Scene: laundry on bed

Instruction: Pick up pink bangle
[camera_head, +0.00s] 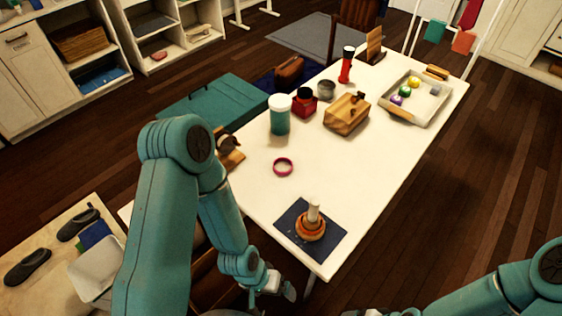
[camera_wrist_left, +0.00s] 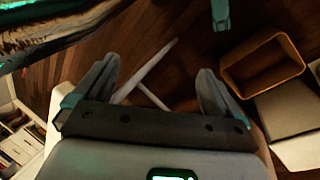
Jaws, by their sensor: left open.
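The pink bangle (camera_head: 283,167) lies flat on the white table (camera_head: 262,195), left of the table's middle, with clear surface around it. My left gripper (camera_head: 284,289) hangs low off the table's near left edge, well apart from the bangle. In the left wrist view the left gripper (camera_wrist_left: 156,85) has its two fingers spread, with nothing between them. The bangle is not seen in that view. My right gripper (camera_head: 368,312) only just shows at the bottom edge of the head view; its fingers are too cut off to judge.
A dark mat (camera_head: 326,239) with a ring stacker (camera_head: 311,227) lies nearer than the bangle. A teal-and-white jar (camera_head: 280,115), a wooden box (camera_head: 346,115) and a tray (camera_head: 418,103) stand farther back. A teal chest (camera_head: 212,100) stands beyond the table's left side.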

